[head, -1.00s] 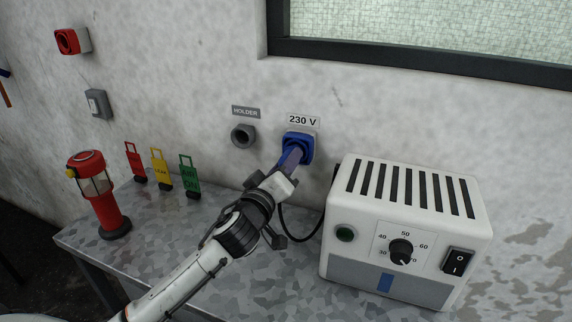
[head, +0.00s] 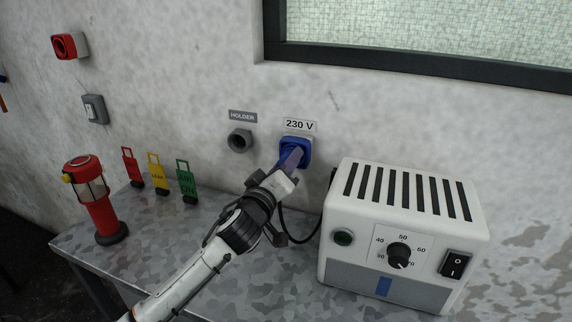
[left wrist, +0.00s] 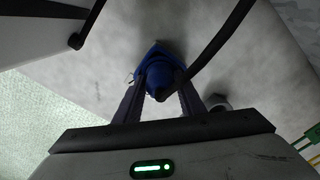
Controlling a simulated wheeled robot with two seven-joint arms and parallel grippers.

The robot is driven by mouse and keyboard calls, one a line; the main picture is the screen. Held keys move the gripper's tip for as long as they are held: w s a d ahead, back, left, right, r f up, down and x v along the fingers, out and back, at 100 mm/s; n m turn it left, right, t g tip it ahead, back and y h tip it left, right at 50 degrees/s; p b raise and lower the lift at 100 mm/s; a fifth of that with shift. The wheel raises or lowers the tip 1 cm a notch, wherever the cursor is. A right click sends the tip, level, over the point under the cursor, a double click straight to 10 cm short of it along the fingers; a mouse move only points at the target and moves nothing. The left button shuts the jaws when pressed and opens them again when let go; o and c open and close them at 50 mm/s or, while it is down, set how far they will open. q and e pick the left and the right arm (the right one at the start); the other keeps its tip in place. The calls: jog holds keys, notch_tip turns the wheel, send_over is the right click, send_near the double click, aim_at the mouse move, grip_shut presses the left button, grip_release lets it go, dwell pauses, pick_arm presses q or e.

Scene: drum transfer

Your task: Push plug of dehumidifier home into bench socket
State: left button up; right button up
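The blue bench socket (head: 306,148) is on the wall under the 230 V label (head: 300,125). My left gripper (head: 291,160) reaches up to its front, fingers pointing at the wall. In the left wrist view the blue plug (left wrist: 160,76) sits between the two fingers, which close on its sides, in line with the socket (left wrist: 150,50). A black cable (left wrist: 222,42) leaves the plug. How deep the plug sits is hidden by the fingers. The white dehumidifier (head: 405,200) stands on the bench to the right. My right gripper is not in view.
An empty grey holder (head: 240,140) is on the wall left of the socket. Red, yellow and green tags (head: 187,181) and a red lantern (head: 98,205) stand on the left of the grey bench (head: 170,235). The dehumidifier's cable (head: 284,228) hangs beside my gripper.

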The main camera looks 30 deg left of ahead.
pick_arm(q)
jog(key=o, duration=0.3)
jog(key=shift+f, duration=0.1)
jog(key=shift+s, duration=0.15)
jog(key=b+v, duration=0.1)
jog(key=v, duration=0.9)
